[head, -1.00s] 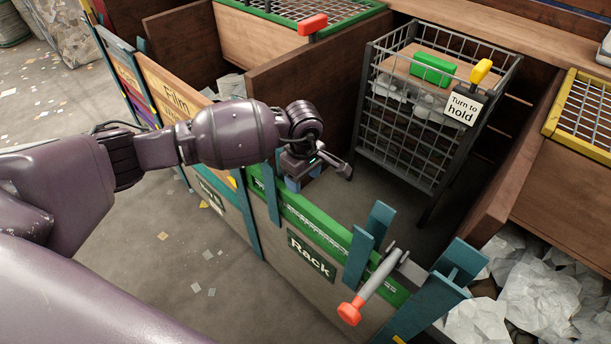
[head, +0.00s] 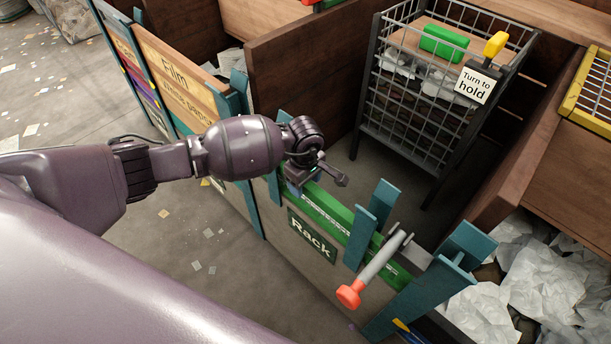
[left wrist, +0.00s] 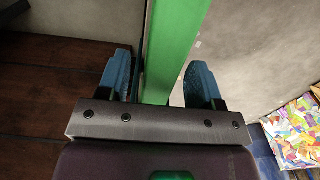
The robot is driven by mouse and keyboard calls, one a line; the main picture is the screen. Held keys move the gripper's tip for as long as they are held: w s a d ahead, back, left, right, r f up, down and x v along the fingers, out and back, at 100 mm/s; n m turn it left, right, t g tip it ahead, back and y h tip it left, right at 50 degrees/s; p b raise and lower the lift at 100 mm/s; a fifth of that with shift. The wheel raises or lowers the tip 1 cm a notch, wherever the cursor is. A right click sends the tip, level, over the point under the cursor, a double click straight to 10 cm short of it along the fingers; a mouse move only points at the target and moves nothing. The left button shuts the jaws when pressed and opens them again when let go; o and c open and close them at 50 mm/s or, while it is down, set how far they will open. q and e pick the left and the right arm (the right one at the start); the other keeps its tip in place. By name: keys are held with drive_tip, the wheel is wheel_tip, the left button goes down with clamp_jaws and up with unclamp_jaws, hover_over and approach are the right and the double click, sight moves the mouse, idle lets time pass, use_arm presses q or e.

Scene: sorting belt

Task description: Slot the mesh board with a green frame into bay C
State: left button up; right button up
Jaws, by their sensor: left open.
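A board with a green frame (head: 327,208) stands on edge at the front panel marked Rack (head: 313,237). A thin mesh-like strip shows under its top edge; the rest is hidden. My left gripper (head: 298,187) is at the left part of this green edge, its fingertips largely hidden in the head view. In the left wrist view the open left gripper (left wrist: 160,76) has one blue finger on each side of the green bar (left wrist: 174,45), with gaps visible. No bay C label is readable. My right gripper is not in view.
A grey lever with a red knob (head: 350,293) sits between teal posts (head: 371,225) right of the Rack sign. Behind stands a wire cage (head: 425,115) with a yellow handle (head: 496,44) and a "Turn to hold" sign. Wooden walls flank it. White paper (head: 545,290) fills the right bay.

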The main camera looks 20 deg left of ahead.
use_arm(q)
drive_tip(key=shift+c, duration=0.2)
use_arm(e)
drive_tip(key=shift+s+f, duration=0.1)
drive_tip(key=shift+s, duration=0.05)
use_arm(q)
clamp_jaws()
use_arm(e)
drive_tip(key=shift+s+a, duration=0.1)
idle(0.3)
use_arm(q)
drive_tip(key=r+p, duration=0.2)
drive_tip(key=r, duration=0.2)
drive_tip(key=shift+w+r, duration=0.2)
wheel_tip(320, 180, up, 29)
drive_tip(key=p, duration=1.2)
drive_tip(key=shift+s, duration=0.15)
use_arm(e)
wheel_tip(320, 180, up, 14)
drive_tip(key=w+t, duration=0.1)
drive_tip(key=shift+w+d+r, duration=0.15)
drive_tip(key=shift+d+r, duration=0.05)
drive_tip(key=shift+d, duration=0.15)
use_arm(q)
drive_tip(key=shift+f, duration=0.1)
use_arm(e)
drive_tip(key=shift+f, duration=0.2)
